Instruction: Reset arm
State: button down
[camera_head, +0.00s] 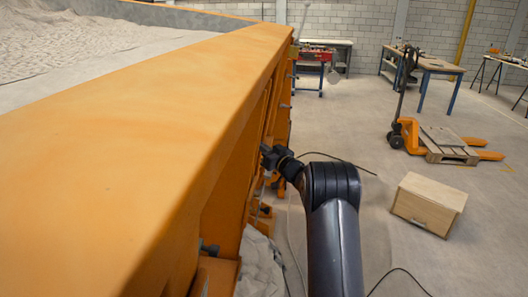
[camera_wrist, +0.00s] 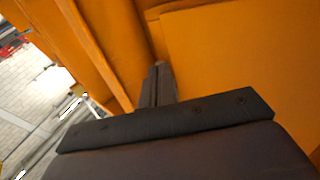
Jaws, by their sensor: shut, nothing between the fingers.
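My gripper (camera_wrist: 158,86) is shut and empty in the wrist view, its fingers together in front of an orange steel wall. In the head view my dark arm rises from the bottom, right of the sandbed, and bends left toward its orange side. The gripper end there is small and dark, close to the side frame; I cannot tell whether it touches. The sandbed's wide orange rim (camera_head: 130,150) fills the left of the head view. Its orange side panel (camera_wrist: 240,65) fills the right of the wrist view.
Grey sand (camera_head: 60,45) lies inside the bed. A wooden box (camera_head: 428,203) stands on the floor at right, with an orange pallet jack (camera_head: 410,135) behind it. Workbenches (camera_head: 435,66) stand near the back wall. A grey cloth (camera_head: 260,268) lies by the bed's foot. Open floor lies between.

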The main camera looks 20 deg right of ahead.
jog(key=shift+s+d, duration=0.1)
jog(key=shift+s, duration=0.2)
jog(key=p+x, duration=0.4)
jog(key=x, duration=0.6)
jog(key=shift+w, duration=0.35)
dwell(0.5)
